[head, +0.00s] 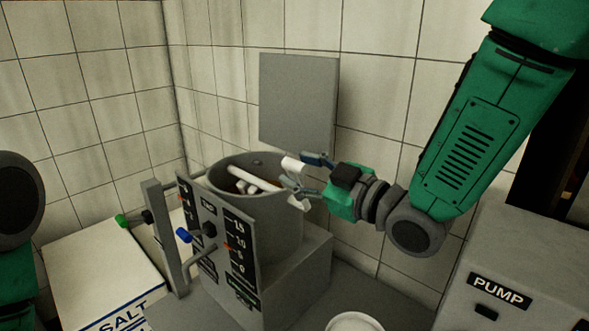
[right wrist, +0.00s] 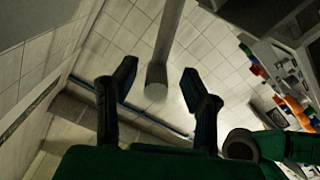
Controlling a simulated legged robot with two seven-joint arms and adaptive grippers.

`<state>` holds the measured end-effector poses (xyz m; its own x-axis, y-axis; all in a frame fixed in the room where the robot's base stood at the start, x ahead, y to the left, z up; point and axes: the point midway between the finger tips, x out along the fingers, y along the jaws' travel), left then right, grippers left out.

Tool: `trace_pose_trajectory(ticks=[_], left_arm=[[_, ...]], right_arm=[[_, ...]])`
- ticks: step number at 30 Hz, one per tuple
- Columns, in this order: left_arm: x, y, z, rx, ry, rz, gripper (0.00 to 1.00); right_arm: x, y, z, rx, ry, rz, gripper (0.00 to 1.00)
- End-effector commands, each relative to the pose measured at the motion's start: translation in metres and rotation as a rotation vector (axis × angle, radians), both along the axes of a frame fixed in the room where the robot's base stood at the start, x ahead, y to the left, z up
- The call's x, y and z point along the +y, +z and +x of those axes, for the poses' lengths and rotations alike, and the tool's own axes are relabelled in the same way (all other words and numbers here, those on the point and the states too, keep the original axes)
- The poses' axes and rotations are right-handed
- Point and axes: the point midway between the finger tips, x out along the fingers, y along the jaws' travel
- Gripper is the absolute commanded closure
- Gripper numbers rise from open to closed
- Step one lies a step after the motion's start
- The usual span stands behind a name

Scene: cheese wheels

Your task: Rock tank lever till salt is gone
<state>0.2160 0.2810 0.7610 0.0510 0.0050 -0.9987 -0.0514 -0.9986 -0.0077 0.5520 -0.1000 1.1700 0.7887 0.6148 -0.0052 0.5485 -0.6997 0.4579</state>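A grey round tank (head: 270,229) stands on a block, with a white bar (head: 243,177) and small pale pieces visible inside its open top. A white lever-like piece (head: 291,164) shows at the rim, beside my right gripper (head: 306,175). In the right wrist view my right gripper (right wrist: 156,82) has its fingers spread, with a grey rod end (right wrist: 157,90) showing between them, apparently untouched. How the rod joins the tank is hidden. The salt box (head: 95,270), labelled SALT, is at lower left. My left arm shows at the left edge; its gripper is out of view.
A dark scale panel (head: 222,240) marked 0 to 15 fronts the tank, with a blue-tipped knob (head: 184,235). A green-tipped handle (head: 123,220) sticks out left of a grey post. A grey PUMP box (head: 520,265) stands at right. A grey plate (head: 298,105) is behind the tank.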

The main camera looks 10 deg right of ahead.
Motion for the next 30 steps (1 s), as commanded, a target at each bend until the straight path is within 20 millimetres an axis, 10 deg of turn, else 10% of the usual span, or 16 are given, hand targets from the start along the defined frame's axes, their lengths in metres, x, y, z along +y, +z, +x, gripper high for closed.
trace_pose_trajectory(ticks=[15, 30], left_arm=[[0.000, 0.000, 0.001, 0.000, 0.000, 0.000, 0.33], [0.000, -0.001, 0.003, 0.002, 0.000, 0.000, 0.33]], right_arm=[[-0.062, -0.001, -0.075, 0.004, -0.003, 0.002, 0.61], [-0.066, -0.001, -0.082, 0.003, 0.000, 0.002, 0.61]])
